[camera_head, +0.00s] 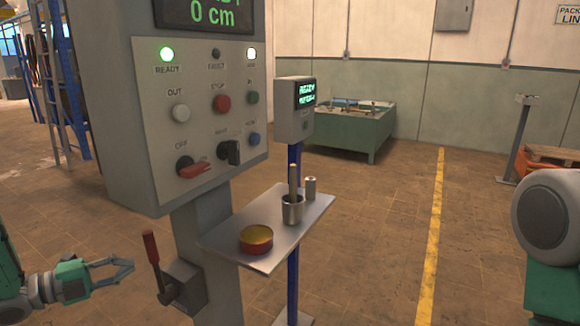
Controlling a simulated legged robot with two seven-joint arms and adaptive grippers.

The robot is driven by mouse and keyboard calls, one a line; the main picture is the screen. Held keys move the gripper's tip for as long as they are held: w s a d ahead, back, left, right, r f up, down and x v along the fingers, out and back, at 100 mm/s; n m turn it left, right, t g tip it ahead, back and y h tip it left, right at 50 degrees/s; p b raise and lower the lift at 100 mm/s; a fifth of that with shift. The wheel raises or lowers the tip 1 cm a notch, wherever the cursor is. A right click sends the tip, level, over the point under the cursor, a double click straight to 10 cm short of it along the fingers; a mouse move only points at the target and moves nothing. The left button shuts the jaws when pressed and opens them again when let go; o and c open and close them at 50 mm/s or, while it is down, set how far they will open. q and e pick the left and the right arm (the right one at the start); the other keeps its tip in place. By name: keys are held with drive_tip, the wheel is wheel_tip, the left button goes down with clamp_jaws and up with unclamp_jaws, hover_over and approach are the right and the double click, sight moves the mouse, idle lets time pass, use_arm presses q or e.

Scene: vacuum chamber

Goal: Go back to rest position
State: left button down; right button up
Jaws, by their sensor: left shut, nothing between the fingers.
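My left gripper (124,272) comes in from the lower left, above the floor. It is shut and empty, to the left of a lever with a red handle (151,248) and apart from it. The lever sits on a dark box on the post of a grey control panel (205,100). The panel has lit lamps, coloured buttons and a red switch handle. A link of my right arm shows at the right edge; its gripper is out of view.
A metal shelf (222,240) on the post holds a red-rimmed round tin (256,239), a metal cup (292,208) with a stick in it and a small cylinder (310,188). A green table (350,130) stands behind. The floor right of the shelf is clear, with a yellow line (432,240).

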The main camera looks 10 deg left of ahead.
use_arm(q)
drive_tip(key=s+d+f+n+g+y, duration=0.2)
drive_tip(key=s+d+f+n+y, duration=0.3)
drive_tip(key=f+n, duration=0.35)
drive_tip(key=s+d+f+n+g+y, duration=0.2)
drive_tip(key=s+d+f+n+y, duration=0.25)
drive_tip(key=d+f+n, duration=0.35)
drive_tip(key=s+f+n+g+y, duration=0.1)
drive_tip(key=s+f+n+g, duration=0.1)
drive_tip(key=s, duration=0.9)
drive_tip(key=s+d+f+n+g+y, duration=0.1)
drive_tip(key=s+f+n+g, duration=0.2)
drive_tip(key=s, duration=0.9)
drive_tip(key=n+g, duration=0.2)
drive_tip(key=n, duration=0.1)
drive_tip(key=shift+s+d+y, duration=0.15)
drive_tip(key=shift+y, duration=0.2)
